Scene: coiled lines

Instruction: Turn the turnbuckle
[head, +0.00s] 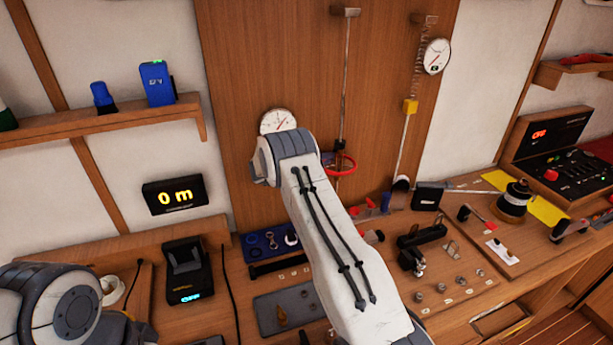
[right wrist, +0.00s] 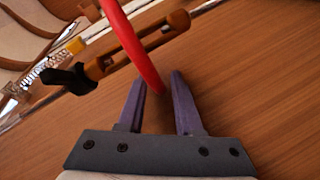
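In the right wrist view, a bronze-brown slotted body, which looks like the turnbuckle (right wrist: 152,40), lies slantwise beyond my fingers. A curved red bar (right wrist: 135,45) crosses in front of it, its lower end by my fingertips. In the head view a red ring (head: 341,172) hangs by the vertical rod on the wooden panel; the turnbuckle cannot be made out there. My right gripper (right wrist: 163,80) is open, its two purple fingers apart; I cannot tell whether they touch the red bar. In the head view it is mostly hidden behind my right forearm. My left gripper is out of view.
A round dial (head: 277,122) and a spring-hung dial (head: 435,56) are on the panel. The bench below holds a black clamp-like tool (head: 420,245), a blue tray (head: 262,243) and a black device (head: 186,270).

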